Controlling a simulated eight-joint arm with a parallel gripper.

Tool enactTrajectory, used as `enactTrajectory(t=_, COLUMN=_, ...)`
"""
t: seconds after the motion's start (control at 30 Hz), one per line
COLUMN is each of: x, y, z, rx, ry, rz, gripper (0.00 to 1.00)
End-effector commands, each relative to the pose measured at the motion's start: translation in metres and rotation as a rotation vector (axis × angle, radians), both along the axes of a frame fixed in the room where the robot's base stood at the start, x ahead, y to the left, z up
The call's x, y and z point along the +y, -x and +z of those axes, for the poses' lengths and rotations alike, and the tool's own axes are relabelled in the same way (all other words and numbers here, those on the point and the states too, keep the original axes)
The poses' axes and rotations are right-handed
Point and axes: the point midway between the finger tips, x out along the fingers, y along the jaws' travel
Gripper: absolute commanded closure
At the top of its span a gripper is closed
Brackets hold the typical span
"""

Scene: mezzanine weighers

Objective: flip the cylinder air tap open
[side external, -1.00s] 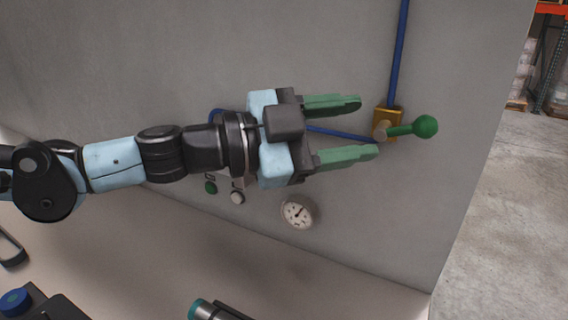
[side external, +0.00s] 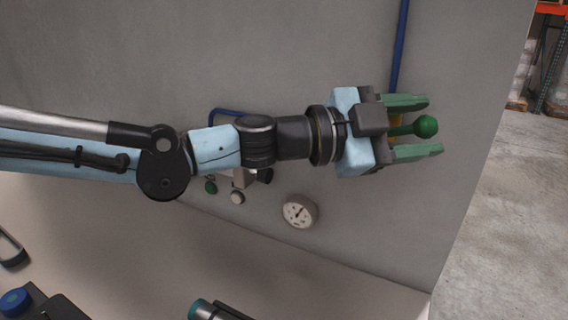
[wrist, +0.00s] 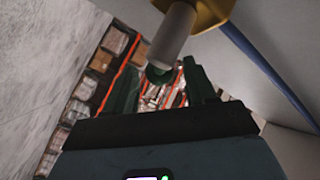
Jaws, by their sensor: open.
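The air tap has a brass body (side external: 396,121) and a lever ending in a green ball knob (side external: 426,126). In the side view the lever points right, across the line of the upright blue pipe (side external: 401,50). My gripper (side external: 435,125) is open, one green finger above the lever and one below it, with the knob between the fingertips in this view. The palm hides part of the tap body. In the wrist view the brass body (wrist: 212,10) and pale spindle (wrist: 175,35) are at the top, and the knob (wrist: 157,76) shows between my fingers (wrist: 159,66). Contact cannot be told.
The tap is on a grey wall panel (side external: 270,60). A round gauge (side external: 299,211) and a small fitting with knobs (side external: 237,197) are lower left. A teal-ended cylinder (side external: 200,309) and a blue-capped item (side external: 14,301) lie at the bottom. Right of the panel is open floor.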

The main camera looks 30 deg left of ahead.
Motion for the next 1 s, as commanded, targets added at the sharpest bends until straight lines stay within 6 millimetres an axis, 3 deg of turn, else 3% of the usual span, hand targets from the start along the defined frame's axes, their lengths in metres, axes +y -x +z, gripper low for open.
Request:
enactTrajectory(t=0.2, x=-0.0123, y=-0.0101, z=0.0000, rx=0.000, ry=0.000, rz=0.000, gripper=0.45)
enactTrajectory(t=0.57, x=-0.0142, y=-0.0116, z=0.0000, rx=0.000, ry=0.000, rz=0.000, gripper=0.46)
enactTrajectory(t=0.9, x=-0.0140, y=-0.0116, z=0.0000, rx=0.000, ry=0.000, rz=0.000, gripper=0.98)
enactTrajectory(t=1.0, x=-0.0139, y=-0.0116, z=0.0000, rx=0.000, ry=0.000, rz=0.000, gripper=1.00)
